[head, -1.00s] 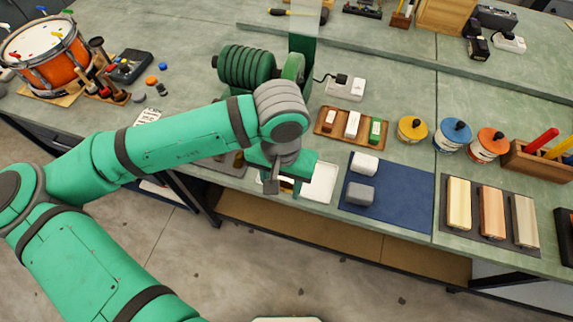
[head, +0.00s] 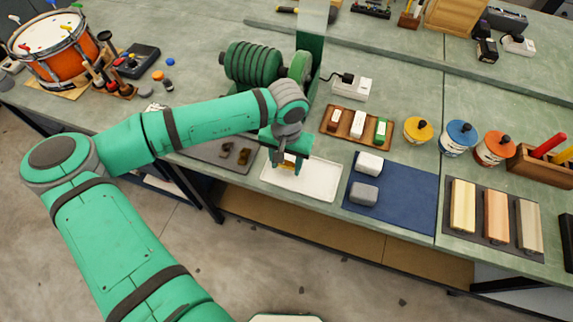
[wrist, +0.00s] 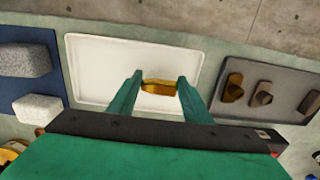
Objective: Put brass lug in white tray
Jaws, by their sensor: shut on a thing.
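My gripper (wrist: 159,86) is shut on the brass lug (wrist: 159,87), a small golden piece held between the two green fingertips. In the wrist view the lug shows against the white tray (wrist: 108,62), a shallow rectangular tray. In the head view the tray (head: 318,188) lies near the bench's front edge. My gripper (head: 288,165) is over the tray's back left part there, and the lug is partly hidden by the fingers. I cannot tell the exact gap between lug and tray floor.
A grey mat (head: 208,150) with several dark brownish lugs (wrist: 263,93) lies left of the tray in the head view. A blue mat (head: 405,195) with a white block (head: 369,163) and a grey block (head: 364,193) lies to its right. A wooden tray (head: 345,136) stands behind.

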